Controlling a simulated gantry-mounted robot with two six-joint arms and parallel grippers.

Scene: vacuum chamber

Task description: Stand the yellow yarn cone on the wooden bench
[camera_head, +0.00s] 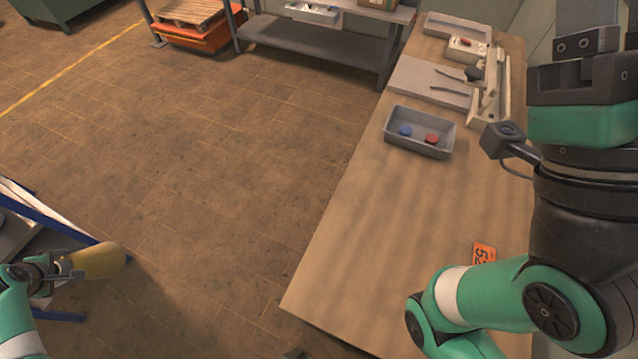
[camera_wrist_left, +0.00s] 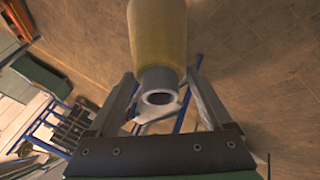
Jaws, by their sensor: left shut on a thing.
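The yellow yarn cone (camera_head: 97,261) is at the lower left of the head view, lying roughly sideways in the air over the floor. My left gripper (camera_head: 62,270) is shut on it at its narrow end. In the left wrist view the yellow cone (camera_wrist_left: 158,32) points away from the gripper. Its grey tube end (camera_wrist_left: 158,88) sits between the two fingers of the left gripper (camera_wrist_left: 165,82). The wooden bench (camera_head: 350,240) runs along the right, well apart from the cone. My right gripper (camera_head: 585,50) is at the upper right, with its fingertips cut off or hidden.
A grey tray (camera_head: 419,131) with a blue and a red piece stands on the bench. Tools and fixtures lie behind it. An orange number tag (camera_head: 483,253) lies near my right arm. The bench's near left part is bare. A blue-framed rack (camera_head: 50,235) is beside the left gripper.

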